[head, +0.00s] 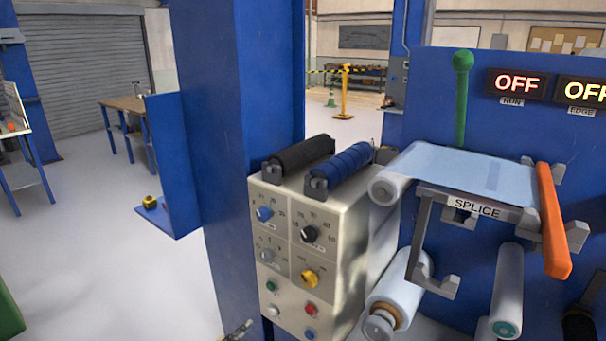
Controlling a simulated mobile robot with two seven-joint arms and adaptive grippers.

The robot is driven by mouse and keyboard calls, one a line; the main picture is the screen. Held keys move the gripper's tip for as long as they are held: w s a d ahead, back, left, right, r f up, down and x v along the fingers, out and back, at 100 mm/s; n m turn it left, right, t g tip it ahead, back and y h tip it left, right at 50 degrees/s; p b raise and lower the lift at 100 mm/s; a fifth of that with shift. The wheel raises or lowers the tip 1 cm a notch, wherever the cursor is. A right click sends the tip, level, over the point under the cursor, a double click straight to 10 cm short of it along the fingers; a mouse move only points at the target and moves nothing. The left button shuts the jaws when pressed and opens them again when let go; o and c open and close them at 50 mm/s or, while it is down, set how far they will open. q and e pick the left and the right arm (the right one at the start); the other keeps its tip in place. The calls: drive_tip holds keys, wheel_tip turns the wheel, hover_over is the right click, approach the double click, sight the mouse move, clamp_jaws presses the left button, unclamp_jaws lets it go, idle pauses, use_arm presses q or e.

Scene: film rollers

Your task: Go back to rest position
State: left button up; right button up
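A small grey metal piece (238,332) pokes up at the bottom edge, left of the control box; it looks like the tip of my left gripper, but too little shows to tell open from shut. I do not make out my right gripper. The film machine fills the right half. A light blue film sheet (450,168) lies over the splice table, with a "SPLICE" label (477,208) on its front. A film roll (398,295) sits below it and another roller (507,285) hangs to its right.
A control box (335,270) with knobs and buttons carries a black roller (303,152) and a blue roller (340,167) on top. A blue column (240,120) stands left of it. A yellow piece (150,202) sits on a blue shelf. Open floor lies left.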

use_arm(q)
drive_tip(key=s+a+f+n+g+y, duration=0.1)
drive_tip(key=s+a+f+n+g, duration=0.1)
drive_tip(key=s, duration=0.9)
drive_tip(key=s+a+f+n+g+y+p, duration=0.1)
drive_tip(key=s+f+n, duration=0.4)
drive_tip(key=s, duration=0.6)
drive_tip(key=s+a+f+n+g+y+p, duration=0.1)
drive_tip(key=s+f, duration=0.5)
drive_tip(key=s, duration=0.6)
drive_tip(key=a+n+g+y, duration=0.1)
drive_tip(key=a+n+g, duration=0.1)
drive_tip(key=a+n, duration=0.1)
drive_tip(key=shift+f+g, duration=0.2)
drive_tip(key=shift+g, duration=0.1)
use_arm(e)
drive_tip(key=shift+w+a+r, duration=0.1)
drive_tip(key=shift+w+r, duration=0.05)
drive_tip(key=shift+r, duration=0.45)
drive_tip(key=shift+w+a+r, duration=0.1)
drive_tip(key=shift+r, duration=0.5)
use_arm(q)
drive_tip(key=shift+c, duration=0.4)
use_arm(e)
drive_tip(key=shift+c, duration=0.4)
